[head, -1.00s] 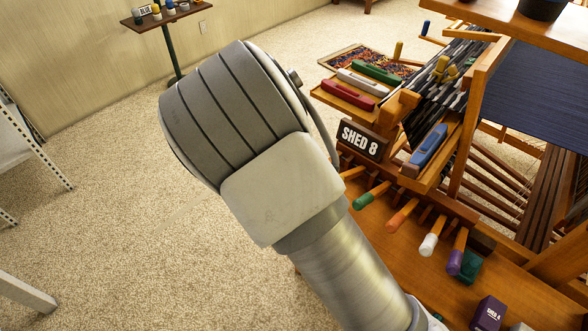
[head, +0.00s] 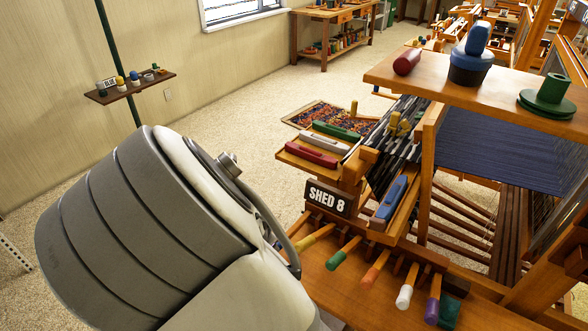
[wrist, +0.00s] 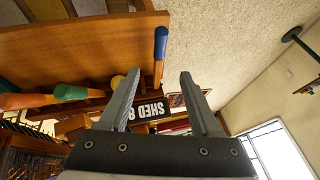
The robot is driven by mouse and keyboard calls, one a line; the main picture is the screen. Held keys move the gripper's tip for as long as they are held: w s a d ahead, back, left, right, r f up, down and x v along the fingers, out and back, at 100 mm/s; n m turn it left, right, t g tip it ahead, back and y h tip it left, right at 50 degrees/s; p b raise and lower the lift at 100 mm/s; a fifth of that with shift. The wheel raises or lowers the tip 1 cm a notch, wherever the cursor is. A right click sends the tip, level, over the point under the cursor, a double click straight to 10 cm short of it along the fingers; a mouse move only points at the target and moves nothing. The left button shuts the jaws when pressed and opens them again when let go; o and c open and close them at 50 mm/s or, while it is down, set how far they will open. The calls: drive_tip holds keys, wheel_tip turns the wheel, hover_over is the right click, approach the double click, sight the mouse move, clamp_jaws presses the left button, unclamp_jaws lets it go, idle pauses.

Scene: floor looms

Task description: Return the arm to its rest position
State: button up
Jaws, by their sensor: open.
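My gripper (wrist: 158,100) shows in the wrist view with its two grey fingers apart and nothing between them. Beyond the fingers is the loom labelled SHED 8, whose sign (wrist: 149,109) appears upside down there. In the head view my arm's large grey joint fills the lower left, and the gripper itself is out of that view. The loom's SHED 8 sign (head: 327,198) stands right of my arm. Coloured-tipped pegs, among them a green one (head: 337,260) and a white one (head: 404,297), stick out below it.
A side tray (head: 294,153) holds red, white and green shuttles; a blue shuttle (head: 391,198) lies nearer. The loom's top shelf (head: 425,82) carries a blue tub and a green spool. A wall shelf (head: 100,97) stands at left. Carpet (head: 240,125) is open behind my arm.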

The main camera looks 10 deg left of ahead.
drive_tip(key=s+d+r+n+g+y+p, duration=0.2)
drive_tip(key=s+d+r+y, duration=0.15)
drive_tip(key=d+r, duration=1.4)
drive_tip(key=s+d+r+n+t+h+p, duration=0.1)
drive_tip(key=s+d+r+n+h, duration=0.2)
drive_tip(key=s+d+r, duration=0.8)
drive_tip(key=s+d+h, duration=0.1)
drive_tip(key=s+d, duration=0.1)
drive_tip(key=d, duration=0.1)
drive_tip(key=shift+r+t, duration=0.2)
drive_tip(key=shift+t, duration=0.2)
